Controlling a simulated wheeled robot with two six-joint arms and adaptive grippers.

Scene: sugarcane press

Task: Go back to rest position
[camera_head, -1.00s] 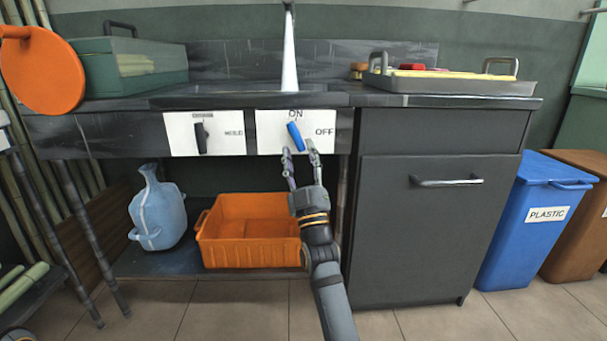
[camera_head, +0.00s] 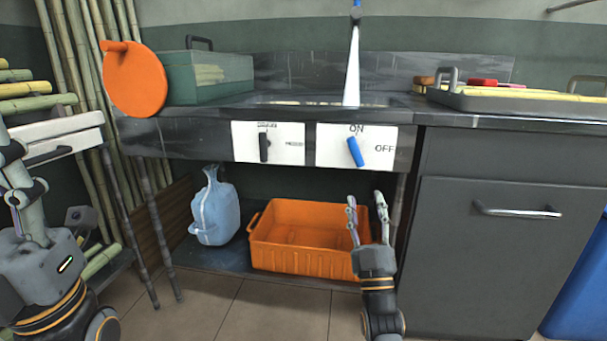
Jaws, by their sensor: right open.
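My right gripper (camera_head: 365,203) is open and empty, pointing up in front of the orange crate's right end. Its fingertips are below the white ON/OFF panel (camera_head: 335,158) and apart from it. The blue knob (camera_head: 355,152) on that panel tilts, its top toward ON. My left gripper (camera_head: 22,182) shows at the left edge, close to the camera, fingers upward. Its fingers are partly cut off by the frame, so its opening is unclear.
The counter holds an orange disc (camera_head: 135,80), a green box (camera_head: 208,78) and a grey tray (camera_head: 520,105). A white stream (camera_head: 352,70) falls behind the panels. Below are a blue jug (camera_head: 215,210) and an orange crate (camera_head: 300,262). A dark cabinet (camera_head: 490,255) stands right.

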